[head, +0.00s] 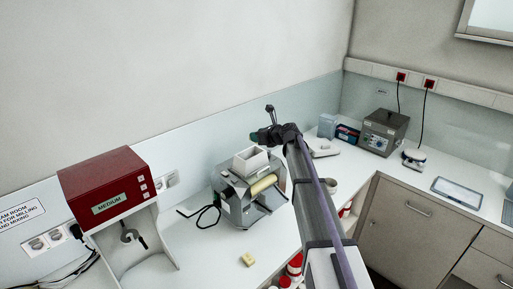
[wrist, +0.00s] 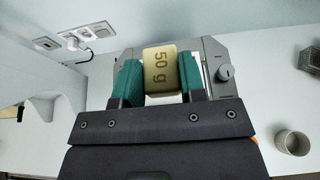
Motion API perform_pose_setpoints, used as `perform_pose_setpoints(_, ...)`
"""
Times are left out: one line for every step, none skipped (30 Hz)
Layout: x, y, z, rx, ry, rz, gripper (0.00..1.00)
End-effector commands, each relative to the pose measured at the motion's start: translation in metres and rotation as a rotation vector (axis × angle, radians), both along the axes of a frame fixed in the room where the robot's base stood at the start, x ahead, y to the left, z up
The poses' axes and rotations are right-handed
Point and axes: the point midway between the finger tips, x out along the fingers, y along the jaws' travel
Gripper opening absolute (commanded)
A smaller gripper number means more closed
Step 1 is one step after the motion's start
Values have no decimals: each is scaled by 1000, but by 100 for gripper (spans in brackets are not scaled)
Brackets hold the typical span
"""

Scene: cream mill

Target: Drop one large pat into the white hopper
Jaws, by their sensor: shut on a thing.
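My gripper (wrist: 160,82) has green fingers and is shut on a yellow pat (wrist: 160,68) marked "50 g", which stands up between the fingertips. In the head view my gripper (head: 264,136) is in the air above and slightly right of the white hopper (head: 250,160); the held pat cannot be made out there. The hopper is an open square box on top of the grey mill (head: 236,196), which has a yellow roller. In the wrist view the mill (wrist: 228,100) lies behind the pat, and the hopper is mostly hidden. Another yellow pat (head: 248,259) lies on the counter.
A red machine labelled "MEDIUM" (head: 104,187) stands left of the mill. A metal cup (wrist: 292,142) stands right of my gripper. Red and white bottles (head: 294,266) are at the counter's front edge. A grey instrument (head: 383,132) stands at the back right.

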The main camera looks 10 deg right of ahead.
Motion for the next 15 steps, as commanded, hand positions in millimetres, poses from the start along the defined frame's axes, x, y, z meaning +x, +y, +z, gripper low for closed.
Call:
perform_pose_setpoints(0, 0, -6, 0, 0, 1, 11)
perform_pose_setpoints(0, 0, -10, 0, 0, 1, 11)
perform_pose_setpoints(0, 0, -17, 0, 0, 1, 11)
perform_pose_setpoints(0, 0, -23, 0, 0, 1, 11)
perform_pose_setpoints(0, 0, -30, 0, 0, 1, 11)
perform_pose_setpoints(0, 0, -38, 0, 0, 1, 11)
perform_pose_setpoints(0, 0, -44, 0, 0, 1, 11)
perform_pose_setpoints(0, 0, -49, 0, 0, 1, 11)
perform_pose_setpoints(0, 0, -53, 0, 0, 1, 11)
perform_pose_setpoints(0, 0, -54, 0, 0, 1, 11)
perform_pose_setpoints(0, 0, -54, 0, 0, 1, 11)
perform_pose_setpoints(0, 0, -52, 0, 0, 1, 11)
perform_pose_setpoints(0, 0, -51, 0, 0, 1, 11)
perform_pose_setpoints(0, 0, -50, 0, 0, 1, 11)
perform_pose_setpoints(0, 0, -49, 0, 0, 1, 11)
